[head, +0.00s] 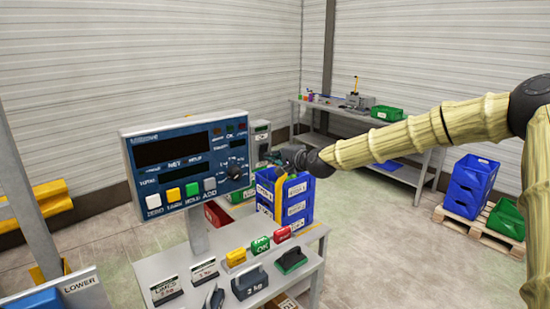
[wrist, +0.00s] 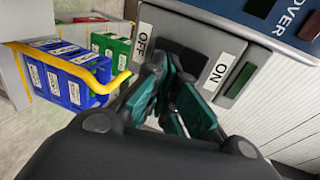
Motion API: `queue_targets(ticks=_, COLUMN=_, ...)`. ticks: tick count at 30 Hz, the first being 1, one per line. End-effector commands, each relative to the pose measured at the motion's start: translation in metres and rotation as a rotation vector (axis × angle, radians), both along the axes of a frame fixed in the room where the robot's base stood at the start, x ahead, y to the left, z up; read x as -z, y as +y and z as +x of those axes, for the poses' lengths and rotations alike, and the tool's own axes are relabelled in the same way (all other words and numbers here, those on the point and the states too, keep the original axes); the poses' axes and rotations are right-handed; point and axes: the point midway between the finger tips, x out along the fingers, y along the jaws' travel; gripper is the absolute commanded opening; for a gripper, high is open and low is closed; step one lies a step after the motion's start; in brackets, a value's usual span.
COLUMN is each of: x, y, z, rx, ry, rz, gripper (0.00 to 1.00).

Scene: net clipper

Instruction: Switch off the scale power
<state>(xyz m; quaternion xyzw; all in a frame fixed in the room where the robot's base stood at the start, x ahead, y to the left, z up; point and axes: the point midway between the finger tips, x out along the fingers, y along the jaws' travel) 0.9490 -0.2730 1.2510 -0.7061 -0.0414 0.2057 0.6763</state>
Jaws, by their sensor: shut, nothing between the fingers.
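The scale's blue display panel (head: 188,165) stands on a post over the bench, its screens dark, with coloured buttons along the bottom. In the wrist view, a grey switch box (wrist: 196,28) carries an OFF label (wrist: 143,38) at left and an ON label (wrist: 218,72) at right. A dark switch (wrist: 183,58) lies between the labels, partly hidden by my fingers. My gripper (wrist: 168,68) is shut and empty, its tips close to the switch; I cannot tell whether they touch. In the head view my gripper (head: 284,157) is right of the panel.
The bench (head: 235,238) holds weights and coloured blocks. A back workbench (head: 345,112) and a pallet with crates (head: 470,218) stand farther right. Open floor lies between.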

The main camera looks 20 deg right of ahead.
Motion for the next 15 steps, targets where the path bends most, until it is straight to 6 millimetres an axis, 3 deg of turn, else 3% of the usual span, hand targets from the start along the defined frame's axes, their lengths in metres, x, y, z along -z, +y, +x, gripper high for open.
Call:
queue_targets(ticks=8, x=0.003, y=0.001, z=-0.023, rx=-0.018, ry=0.001, rz=0.005, gripper=0.00)
queue_targets(ticks=15, x=0.003, y=-0.020, z=-0.054, rx=-0.007, ry=0.000, rz=0.004, gripper=0.00)
